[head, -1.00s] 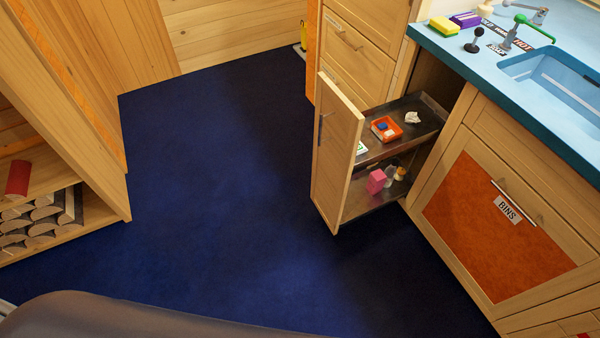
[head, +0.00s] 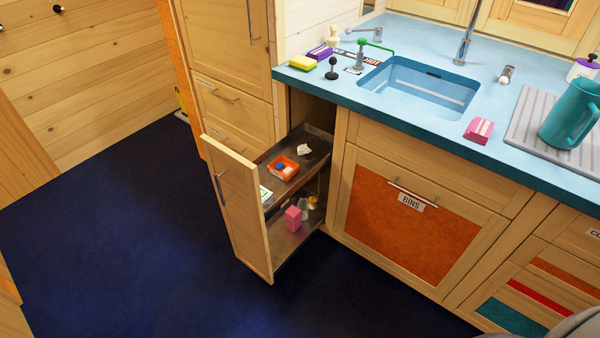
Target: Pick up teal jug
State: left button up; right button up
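The teal jug (head: 568,112) stands upright on a grey ribbed draining mat (head: 524,128) at the right end of the blue counter. Its handle faces the right front, and the jug is near the right edge of the head view. Neither of my grippers shows in this view.
A pull-out larder drawer (head: 236,205) stands open into the floor space. The sink (head: 420,88) is left of the mat, with a pink block (head: 479,130) at the counter's front edge. A white lidded pot (head: 584,68) stands behind the jug. The blue floor (head: 130,225) is clear at left.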

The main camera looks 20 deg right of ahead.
aim_at(575, 114)
jog(key=z, duration=2.05)
